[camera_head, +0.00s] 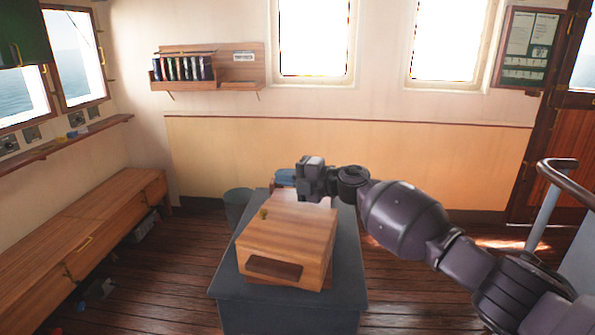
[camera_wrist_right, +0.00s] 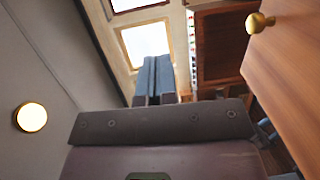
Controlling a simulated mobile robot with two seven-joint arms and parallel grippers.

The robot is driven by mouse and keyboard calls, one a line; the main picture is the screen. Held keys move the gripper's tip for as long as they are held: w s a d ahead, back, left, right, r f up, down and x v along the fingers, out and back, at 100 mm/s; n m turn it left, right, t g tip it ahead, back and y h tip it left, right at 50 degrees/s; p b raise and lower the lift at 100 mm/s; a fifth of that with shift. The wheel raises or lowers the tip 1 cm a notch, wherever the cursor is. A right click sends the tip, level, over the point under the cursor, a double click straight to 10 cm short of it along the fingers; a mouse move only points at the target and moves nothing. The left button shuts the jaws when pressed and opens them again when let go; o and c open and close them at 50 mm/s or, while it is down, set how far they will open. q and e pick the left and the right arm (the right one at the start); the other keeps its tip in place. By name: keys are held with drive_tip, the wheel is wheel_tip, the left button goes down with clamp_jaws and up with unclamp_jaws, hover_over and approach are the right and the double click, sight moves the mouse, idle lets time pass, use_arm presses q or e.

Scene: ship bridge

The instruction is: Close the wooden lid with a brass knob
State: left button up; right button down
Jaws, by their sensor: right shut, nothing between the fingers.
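A wooden box (camera_head: 315,262) with a dark handle on its front stands on a grey pedestal. Its wooden lid (camera_head: 295,225) appears to lie over the top; whether a gap is left under it I cannot tell. The small brass knob (camera_head: 263,213) shows at the lid's left side. In the right wrist view the knob (camera_wrist_right: 260,22) sticks out from the wooden lid (camera_wrist_right: 295,70) at the right. My right gripper (camera_head: 308,180) is above the box's far end, shut and empty; its fingers (camera_wrist_right: 153,82) are together, apart from the knob. My left gripper is not in view.
The grey pedestal (camera_head: 230,292) has little bare room around the box. A grey bin (camera_head: 237,205) stands behind left. A wooden bench (camera_head: 85,225) runs along the left wall; a metal rail (camera_head: 540,220) is at right.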

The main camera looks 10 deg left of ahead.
sight(262, 212)
drive_tip(key=a+f+h, duration=0.2)
drive_tip(key=a+f, duration=0.1)
drive_tip(key=shift+w+a+f+g+h, duration=0.35)
drive_tip(key=shift+w+g+h, duration=0.05)
drive_tip(key=f, duration=0.1)
drive_tip(key=a+f+b, duration=0.1)
drive_tip(key=f, duration=0.1)
drive_tip(key=shift+w+a+f, duration=0.15)
drive_tip(key=shift+a+f, duration=0.15)
drive_tip(key=shift+a, duration=0.1)
drive_tip(key=shift+w+a+f+b, duration=0.1)
drive_tip(key=shift+a+f+b, duration=0.1)
drive_tip(key=shift+f+b, duration=0.25)
drive_tip(key=shift+a+f+b, duration=0.15)
drive_tip(key=shift+f+b, duration=0.2)
drive_tip(key=shift+f, duration=0.1)
